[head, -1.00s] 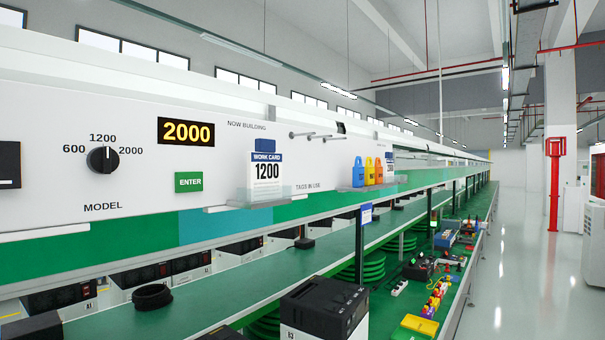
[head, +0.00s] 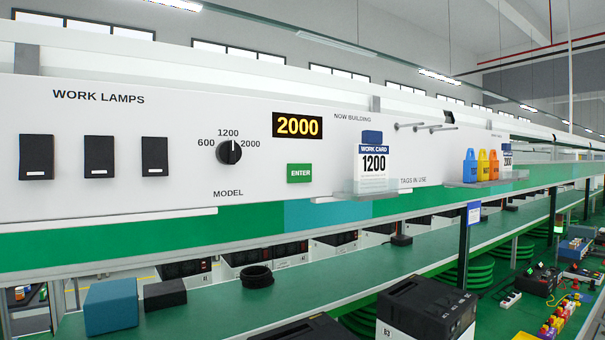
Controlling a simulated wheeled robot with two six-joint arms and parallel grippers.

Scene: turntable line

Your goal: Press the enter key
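The green ENTER key (head: 300,173) is on the white panel (head: 200,202) in the head view, below the yellow display (head: 297,125) reading 2000. A work card (head: 373,165) reading 1200 stands in a clear holder right of the key, under NOW BUILDING. Neither gripper shows in the view, and nothing covers the key.
Three black work-lamp switches (head: 98,157) sit at the panel's left. Colored tags (head: 482,166) stand on a small shelf at the right.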

